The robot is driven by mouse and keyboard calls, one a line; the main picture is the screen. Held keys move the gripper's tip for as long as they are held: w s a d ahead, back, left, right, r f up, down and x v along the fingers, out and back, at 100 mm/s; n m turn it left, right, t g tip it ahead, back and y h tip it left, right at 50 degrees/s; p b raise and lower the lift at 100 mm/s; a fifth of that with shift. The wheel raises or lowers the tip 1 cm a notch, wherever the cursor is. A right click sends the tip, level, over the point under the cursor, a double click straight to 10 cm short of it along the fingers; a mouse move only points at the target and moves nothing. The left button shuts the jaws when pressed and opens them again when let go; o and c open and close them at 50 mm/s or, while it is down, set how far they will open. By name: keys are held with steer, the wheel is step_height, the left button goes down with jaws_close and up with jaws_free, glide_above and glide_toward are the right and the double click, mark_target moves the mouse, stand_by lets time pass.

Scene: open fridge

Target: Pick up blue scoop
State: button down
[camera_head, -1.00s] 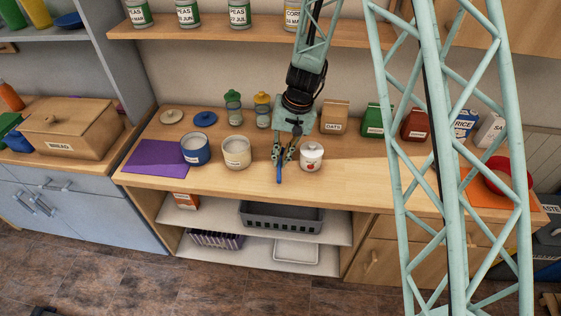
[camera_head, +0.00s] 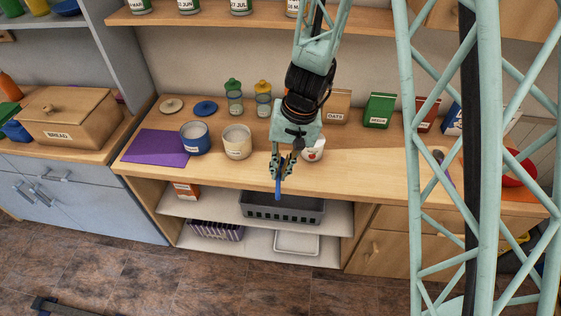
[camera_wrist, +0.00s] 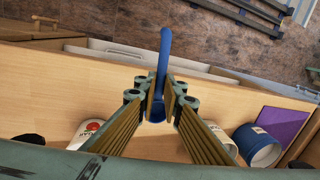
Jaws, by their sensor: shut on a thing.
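The blue scoop (camera_head: 278,188) is held in my gripper (camera_head: 282,168), with its blue handle pointing down past the fingertips in the head view. In the wrist view the scoop (camera_wrist: 163,62) stands between the two fingers of my gripper (camera_wrist: 161,92), which are shut on it. Its curved end extends beyond the fingertips. The scoop is in front of the counter's front edge in the head view. Part of it is hidden between the fingers.
On the wooden counter (camera_head: 350,170) stand a blue canister (camera_head: 195,140), a cream canister (camera_head: 237,146) and a white canister (camera_head: 313,152) behind my gripper. A purple mat (camera_head: 155,150) lies left. A grey basket (camera_head: 285,214) sits on the shelf below.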

mark_target(278, 183)
steer(key=shift+s+a+r+b, duration=0.15)
steer(key=shift+s+b, duration=0.25)
steer(key=shift+s, duration=1.55)
steer(key=shift+w, duration=0.1)
